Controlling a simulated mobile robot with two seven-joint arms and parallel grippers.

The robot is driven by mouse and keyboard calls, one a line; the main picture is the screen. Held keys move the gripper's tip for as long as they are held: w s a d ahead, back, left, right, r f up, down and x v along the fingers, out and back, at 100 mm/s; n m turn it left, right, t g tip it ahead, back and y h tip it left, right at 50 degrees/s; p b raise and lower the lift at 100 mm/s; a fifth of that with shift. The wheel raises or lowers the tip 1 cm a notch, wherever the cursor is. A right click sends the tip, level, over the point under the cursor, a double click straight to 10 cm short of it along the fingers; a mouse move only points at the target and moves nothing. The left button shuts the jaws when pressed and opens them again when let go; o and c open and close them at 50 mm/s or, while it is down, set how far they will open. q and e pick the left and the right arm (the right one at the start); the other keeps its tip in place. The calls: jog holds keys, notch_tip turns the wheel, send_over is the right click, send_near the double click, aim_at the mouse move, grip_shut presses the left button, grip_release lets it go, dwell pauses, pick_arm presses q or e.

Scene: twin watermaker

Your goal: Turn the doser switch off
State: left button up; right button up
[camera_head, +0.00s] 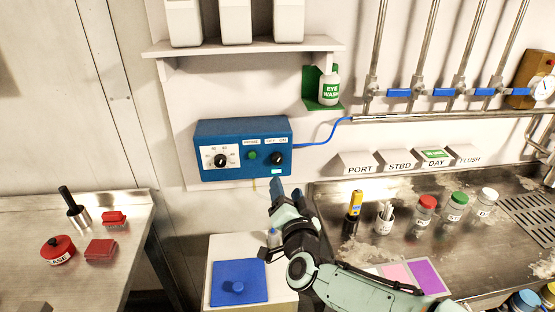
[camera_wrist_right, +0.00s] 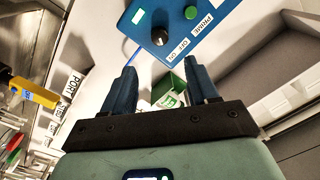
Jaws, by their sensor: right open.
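The blue doser box (camera_head: 243,176) is on the wall under the shelf. It has a white-faced dial (camera_head: 220,160), a green button (camera_head: 252,155) labelled PRIME, and a black switch knob (camera_head: 278,158) under an OFF/ON label. The wrist view shows the knob (camera_wrist_right: 160,37) beyond my fingertips, with the green button (camera_wrist_right: 191,12) to its right. My right gripper (camera_head: 289,189) is open and empty, just below the box's right end and apart from the knob. Its two blue fingers (camera_wrist_right: 162,78) stand apart in the wrist view. I cannot clearly read which way the knob points. My left gripper is out of view.
A blue hose (camera_head: 325,134) leaves the box's right side. A green eye wash holder (camera_head: 324,92) hangs above right. Below are a blue-lidded white container (camera_head: 240,280) and a steel counter with a yellow-topped tool (camera_head: 355,205), a cup and several capped jars (camera_head: 425,210).

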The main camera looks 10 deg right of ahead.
aim_at(278, 161)
jog(key=w+p, duration=0.1)
jog(key=w, duration=1)
jog(key=shift+w+a+p, duration=0.2)
jog(key=shift+w+p, duration=0.15)
jog(key=shift+w, duration=0.05)
jog(key=c, duration=1)
